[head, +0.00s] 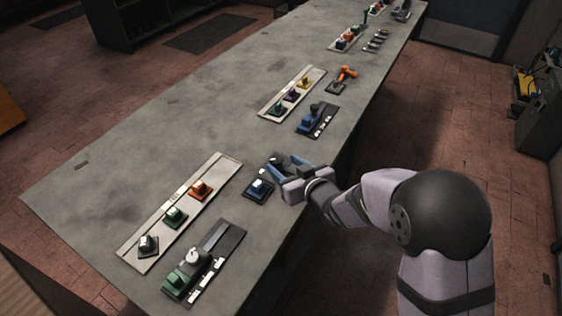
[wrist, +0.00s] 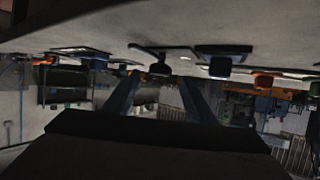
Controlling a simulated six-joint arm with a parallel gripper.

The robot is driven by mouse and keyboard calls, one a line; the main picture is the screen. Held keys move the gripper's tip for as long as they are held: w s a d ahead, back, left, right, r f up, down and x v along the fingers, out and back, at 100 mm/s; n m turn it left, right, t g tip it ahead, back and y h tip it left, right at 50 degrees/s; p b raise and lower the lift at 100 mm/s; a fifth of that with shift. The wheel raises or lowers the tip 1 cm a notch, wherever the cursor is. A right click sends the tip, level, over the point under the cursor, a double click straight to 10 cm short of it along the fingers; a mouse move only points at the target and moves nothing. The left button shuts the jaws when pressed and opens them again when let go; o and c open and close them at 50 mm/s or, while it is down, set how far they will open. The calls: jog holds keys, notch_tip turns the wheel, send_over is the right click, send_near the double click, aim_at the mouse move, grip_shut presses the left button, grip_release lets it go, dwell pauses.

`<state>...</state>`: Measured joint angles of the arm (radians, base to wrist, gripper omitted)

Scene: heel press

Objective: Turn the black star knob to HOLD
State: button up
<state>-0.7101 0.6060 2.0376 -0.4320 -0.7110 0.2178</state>
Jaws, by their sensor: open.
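A black knob (head: 148,243) with a white mark sits at the near end of a pale strip at the left. I cannot make out a star shape or a HOLD label on either. My gripper (head: 277,163) is open, low at the table's right edge, beyond a blue block on a dark base (head: 260,187). It is well apart from both knobs. In the wrist view its two fingers (wrist: 160,95) stand apart with nothing between them.
Green (head: 175,217) and orange (head: 201,189) knobs share the pale strip. A green block (head: 180,281) sits on the dark panel. Farther up stand another pale strip (head: 271,108), a blue unit (head: 312,120) and an orange lever (head: 345,76).

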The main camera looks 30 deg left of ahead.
jog(key=shift+x, duration=1.45)
jog(key=shift+c, duration=0.6)
grip_shut()
